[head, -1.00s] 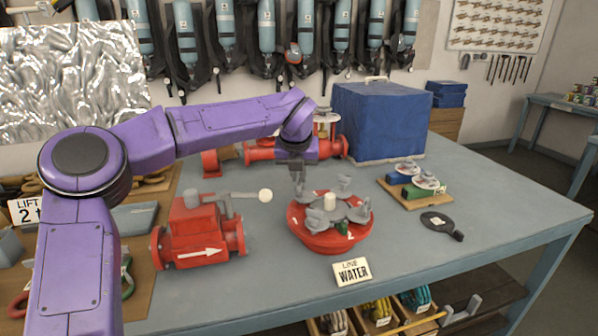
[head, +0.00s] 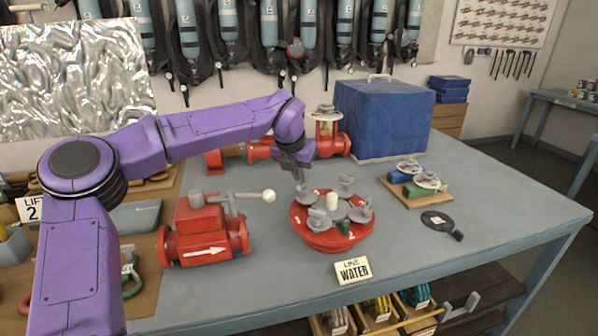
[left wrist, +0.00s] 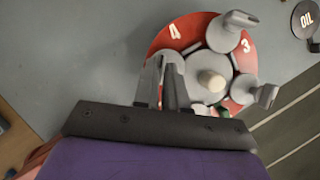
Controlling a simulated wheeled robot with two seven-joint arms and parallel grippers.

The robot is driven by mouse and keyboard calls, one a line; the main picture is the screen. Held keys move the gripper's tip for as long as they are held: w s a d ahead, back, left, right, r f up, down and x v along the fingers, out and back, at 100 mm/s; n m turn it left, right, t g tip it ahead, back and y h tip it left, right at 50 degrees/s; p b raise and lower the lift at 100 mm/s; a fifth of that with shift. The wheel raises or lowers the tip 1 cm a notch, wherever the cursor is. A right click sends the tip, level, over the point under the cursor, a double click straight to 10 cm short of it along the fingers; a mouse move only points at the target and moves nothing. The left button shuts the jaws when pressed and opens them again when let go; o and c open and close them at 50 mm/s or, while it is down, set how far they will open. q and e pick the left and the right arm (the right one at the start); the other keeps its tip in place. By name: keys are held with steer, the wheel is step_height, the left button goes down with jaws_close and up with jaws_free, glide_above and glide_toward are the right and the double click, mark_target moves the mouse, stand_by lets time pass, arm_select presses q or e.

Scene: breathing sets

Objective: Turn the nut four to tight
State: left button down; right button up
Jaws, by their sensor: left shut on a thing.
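The red round flange (head: 325,243) lies on the table, with several grey wing nuts around a pale central post (head: 332,202). It also shows in the left wrist view (left wrist: 160,43), with white numbers 4 and 3 on its face. My left gripper (head: 300,182) reaches down onto its far left side. In the left wrist view its fingers (left wrist: 167,80) are shut on the wing nut beside the number 4, nut four, which they mostly hide. Other wing nuts stand free at the top (left wrist: 232,30) and right (left wrist: 263,95). My right gripper is not in view.
A red valve body (head: 205,235) with a white arrow and a lever stands left of the flange. A "LINE WATER" card (head: 353,270) stands in front. A black disc tag (head: 440,222) and a board with small valves (head: 415,190) lie right. A blue box (head: 382,118) stands behind.

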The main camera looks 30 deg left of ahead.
arm_select(q)
steer(key=shift+s+d+f+g, duration=0.1)
steer(key=shift+s+f+g, duration=0.1)
steer(key=shift+f, duration=0.4)
steer(key=shift+s+f+g, duration=0.1)
steer(key=shift+s+f, duration=0.05)
steer(key=shift+f, duration=0.45)
steer(key=c, duration=1.2)
jaws_free()
steer(key=shift+o, duration=0.2)
steer(key=w+b+v, duration=0.1)
steer(key=b+v, duration=0.1)
steer(key=v, duration=1)
steer(key=shift+a+r, duration=0.25)
steer(key=shift+r, duration=0.15)
steer(key=shift+s, duration=0.2)
